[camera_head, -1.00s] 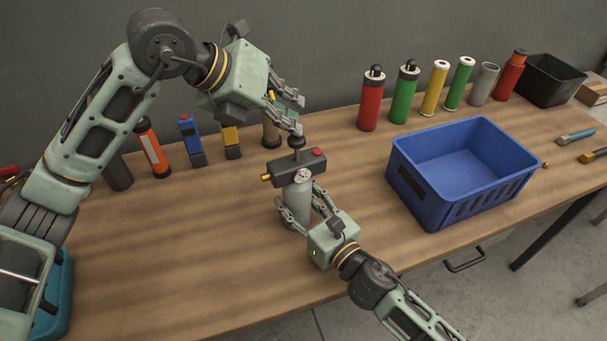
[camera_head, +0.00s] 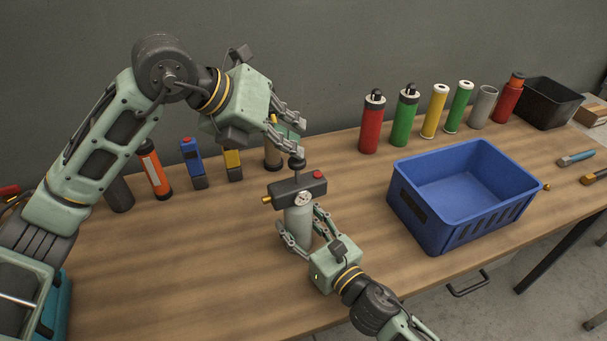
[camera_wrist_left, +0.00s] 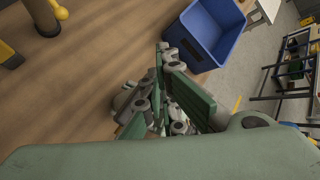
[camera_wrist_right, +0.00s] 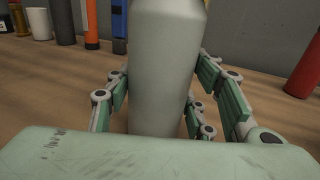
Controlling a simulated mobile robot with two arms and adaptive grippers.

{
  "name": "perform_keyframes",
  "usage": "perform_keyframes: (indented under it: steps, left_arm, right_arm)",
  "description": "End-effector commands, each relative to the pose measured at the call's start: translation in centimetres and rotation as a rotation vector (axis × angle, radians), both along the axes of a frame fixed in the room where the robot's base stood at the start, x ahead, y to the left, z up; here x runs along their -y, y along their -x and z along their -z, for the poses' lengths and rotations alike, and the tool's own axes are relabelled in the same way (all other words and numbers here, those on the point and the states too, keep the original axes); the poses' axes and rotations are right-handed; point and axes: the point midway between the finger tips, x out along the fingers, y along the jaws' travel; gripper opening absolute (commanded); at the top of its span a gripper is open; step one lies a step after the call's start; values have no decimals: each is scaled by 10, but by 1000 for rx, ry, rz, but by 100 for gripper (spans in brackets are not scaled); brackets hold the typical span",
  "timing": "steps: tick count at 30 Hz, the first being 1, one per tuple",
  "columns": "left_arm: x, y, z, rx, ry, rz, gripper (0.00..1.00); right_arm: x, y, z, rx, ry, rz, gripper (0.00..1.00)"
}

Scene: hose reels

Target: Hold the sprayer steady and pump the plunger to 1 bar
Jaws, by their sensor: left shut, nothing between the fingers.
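The sprayer (camera_head: 299,222) stands upright on the bench, with a grey body, dark head, round gauge (camera_head: 303,198), red button and brass nozzle. Its plunger's black knob (camera_head: 297,162) stands above the head on a short visible shaft. My left gripper (camera_head: 299,151) is shut and empty, its fingertips just above the knob; I cannot tell whether they touch. My right gripper (camera_head: 300,239) is shut on the sprayer's body low down, one finger on each side; in the right wrist view the body (camera_wrist_right: 163,70) sits between the fingers. The gauge reading is too small to tell.
A blue crate (camera_head: 425,228) stands to the right. Several bottles and tubes line the back, including a red one (camera_head: 371,128) and an orange one (camera_head: 153,170). A black bin (camera_head: 548,105) is at the far right.

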Motion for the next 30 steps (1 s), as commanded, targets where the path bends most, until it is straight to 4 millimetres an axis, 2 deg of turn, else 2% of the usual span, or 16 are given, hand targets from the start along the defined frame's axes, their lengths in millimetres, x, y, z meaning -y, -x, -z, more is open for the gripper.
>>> perform_keyframes:
  steps: [1, 5, 17, 20, 30]
  left_arm:
    - [0, 0, 0, 0, 0, 0, 0]
    - [0, 0, 0, 0, 0, 0, 0]
    - [0, 0, 0, 0, 0, 0, 0]
    - [0, 0, 0, 0, 0, 0, 0]
    - [0, 0, 0, 0, 0, 0, 0]
  right_arm:
    - [0, 0, 0, 0, 0, 0, 56]
    - [0, 0, 0, 1, -1, -1, 68]
    - [3, 5, 0, 0, -1, -2, 68]
    - [10, 16, 0, -2, -2, -1, 68]
    - [47, 72, 1, -3, -1, 0, 68]
